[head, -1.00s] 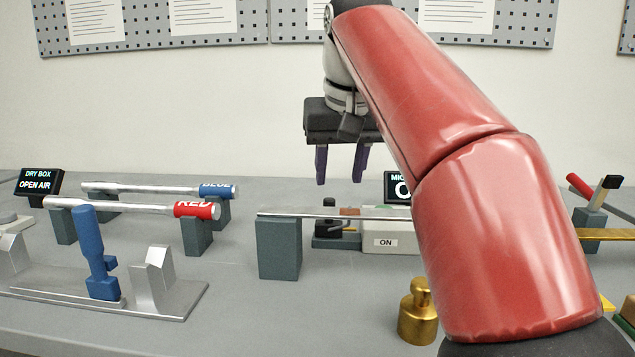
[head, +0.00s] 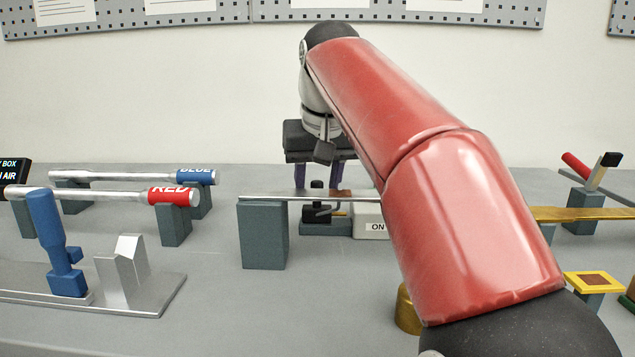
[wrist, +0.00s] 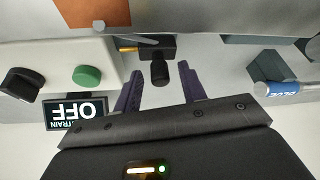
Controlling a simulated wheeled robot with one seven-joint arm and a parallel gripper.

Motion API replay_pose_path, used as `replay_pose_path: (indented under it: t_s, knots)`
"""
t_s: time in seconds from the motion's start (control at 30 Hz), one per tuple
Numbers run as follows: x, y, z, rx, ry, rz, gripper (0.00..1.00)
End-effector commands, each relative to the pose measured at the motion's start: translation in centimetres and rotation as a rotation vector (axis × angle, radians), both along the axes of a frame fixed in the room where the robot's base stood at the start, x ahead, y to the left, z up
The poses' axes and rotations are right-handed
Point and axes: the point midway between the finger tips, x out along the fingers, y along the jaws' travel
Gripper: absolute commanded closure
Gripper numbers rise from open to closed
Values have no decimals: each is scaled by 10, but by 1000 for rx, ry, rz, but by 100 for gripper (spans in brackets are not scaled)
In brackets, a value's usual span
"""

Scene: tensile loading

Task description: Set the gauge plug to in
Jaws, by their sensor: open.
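What looks like the gauge plug (head: 317,195) is a small black upright peg on a dark block, behind the thin metal strip in the head view. In the wrist view the black plug (wrist: 159,73) shows between the fingertips, with a dark block and a brass-coloured pin beside it. My gripper (head: 303,184) is open and empty, pointing down just above and behind the plug. In the wrist view its purple fingers (wrist: 155,82) stand on both sides of the plug, apart from it. Whether the plug is in its socket is unclear.
A white box (head: 369,222) marked ON stands right of the plug; the wrist view shows its green button (wrist: 87,75), black knob (wrist: 20,82) and a display (wrist: 75,112) reading OFF. The metal strip (head: 290,196) rests on a grey block (head: 263,238). Red-ended (head: 172,196) and blue-ended rods lie left.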

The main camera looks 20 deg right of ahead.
Motion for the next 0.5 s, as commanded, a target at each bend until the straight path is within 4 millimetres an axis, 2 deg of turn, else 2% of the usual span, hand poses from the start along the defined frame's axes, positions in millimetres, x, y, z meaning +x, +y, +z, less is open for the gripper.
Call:
replay_pose_path:
  t_s: [0.1, 0.4, 0.5]
  knots:
    - [0, 0, 0, 0, 0, 0, 59]
    - [0, 0, 0, 0, 0, 0, 98]
    - [0, 0, 0, 0, 0, 0, 100]
